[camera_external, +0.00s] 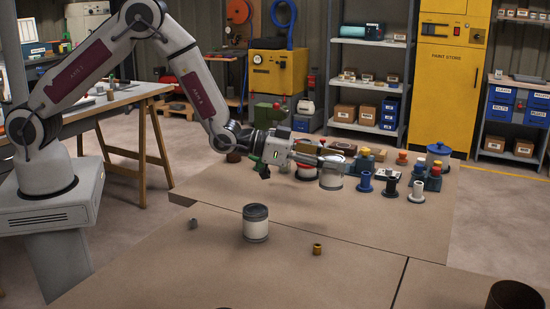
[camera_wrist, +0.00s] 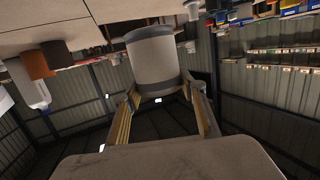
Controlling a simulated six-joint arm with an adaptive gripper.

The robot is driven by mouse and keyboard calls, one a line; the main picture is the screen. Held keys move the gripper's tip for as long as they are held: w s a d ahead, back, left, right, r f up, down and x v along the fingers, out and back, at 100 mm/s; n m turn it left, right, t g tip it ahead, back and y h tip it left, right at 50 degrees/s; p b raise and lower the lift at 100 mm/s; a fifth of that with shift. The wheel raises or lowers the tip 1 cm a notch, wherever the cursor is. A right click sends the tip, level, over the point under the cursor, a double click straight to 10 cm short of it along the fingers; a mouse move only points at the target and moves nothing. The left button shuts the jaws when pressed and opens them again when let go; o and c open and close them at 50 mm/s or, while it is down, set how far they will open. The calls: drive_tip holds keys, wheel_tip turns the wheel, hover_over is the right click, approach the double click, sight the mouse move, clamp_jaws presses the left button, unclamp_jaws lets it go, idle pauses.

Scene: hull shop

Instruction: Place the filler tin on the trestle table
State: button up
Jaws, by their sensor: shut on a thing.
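My gripper (camera_external: 318,161) is shut on the filler tin (camera_external: 331,180), a pale grey-white cylinder with darker grey bands. The tin looks held above the brown-topped table, though its exact height is unclear. In the wrist view the tin (camera_wrist: 152,62) sits between the two fingertips of my gripper (camera_wrist: 160,92); no label is readable. A table with wooden trestle legs (camera_external: 140,150) and a grey top (camera_external: 125,97) stands at the left, behind my arm, apart from the tin.
The brown-topped table (camera_external: 200,260) carries a dark-lidded white tin (camera_external: 256,226), a small brass piece (camera_external: 317,249) and a grey piece (camera_external: 194,223). Several spools (camera_external: 391,184) and a blue pot (camera_external: 438,156) crowd its back right. A dark brown cylinder (camera_external: 514,297) stands front right.

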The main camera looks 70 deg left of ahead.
drive_tip(key=s+a+h, duration=0.1)
drive_tip(key=s+a+m+g, duration=0.1)
drive_tip(key=a, duration=0.1)
drive_tip(key=shift+r+m+h, duration=0.3)
drive_tip(key=shift+r+h, duration=0.05)
drive_tip(key=shift+h, duration=0.05)
drive_tip(key=s+d+m+g+h, duration=0.2)
drive_tip(key=s, duration=0.3)
drive_tip(key=s+d+m+g+h, duration=0.2)
drive_tip(key=s+m+g, duration=0.1)
drive_tip(key=s, duration=0.2)
drive_tip(key=s+d+f+m+g+h, duration=0.1)
drive_tip(key=s+d+m+g+h, duration=0.1)
drive_tip(key=s, duration=0.4)
drive_tip(key=shift+m+g+h, duration=0.3)
drive_tip(key=shift+h, duration=0.1)
drive_tip(key=s+d+m+g, duration=0.1)
drive_tip(key=s+m+g, duration=0.6)
drive_tip(key=s, duration=1.2)
drive_tip(key=g, duration=0.2)
drive_tip(key=shift+r+g+h, duration=0.3)
drive_tip(key=shift+f, duration=0.1)
drive_tip(key=shift+f, duration=2.8)
